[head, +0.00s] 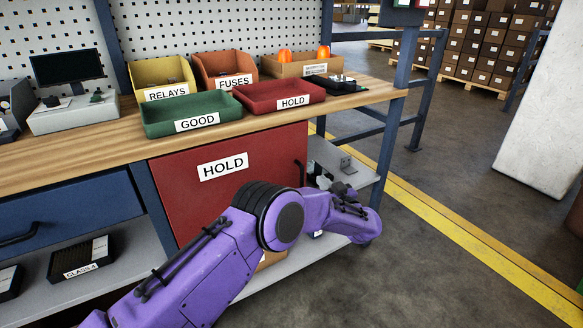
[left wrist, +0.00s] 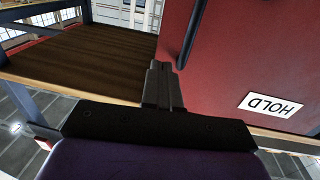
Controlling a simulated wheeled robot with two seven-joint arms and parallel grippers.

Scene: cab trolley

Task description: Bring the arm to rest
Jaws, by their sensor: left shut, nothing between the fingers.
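My left arm, purple with a black joint, reaches in from the bottom in the head view, in front of the bench's right end. My left gripper (left wrist: 163,66) shows in the left wrist view with its dark fingers together and nothing between them. In the head view the arm largely hides it. The red HOLD door (head: 228,180) is under the bench top, and it also shows in the left wrist view (left wrist: 245,60) with its label upside down. Its dark handle (left wrist: 189,40) appears close beside the fingertips there; I cannot tell the gap. My right gripper is in neither view.
A wooden bench (head: 90,146) carries a green GOOD tray (head: 160,127), a red HOLD tray (head: 262,103) and several bins. An open grey shelf (head: 340,160) is right of the door. Floor with a yellow line (head: 440,225) is clear at right, before a pale pillar (head: 540,110).

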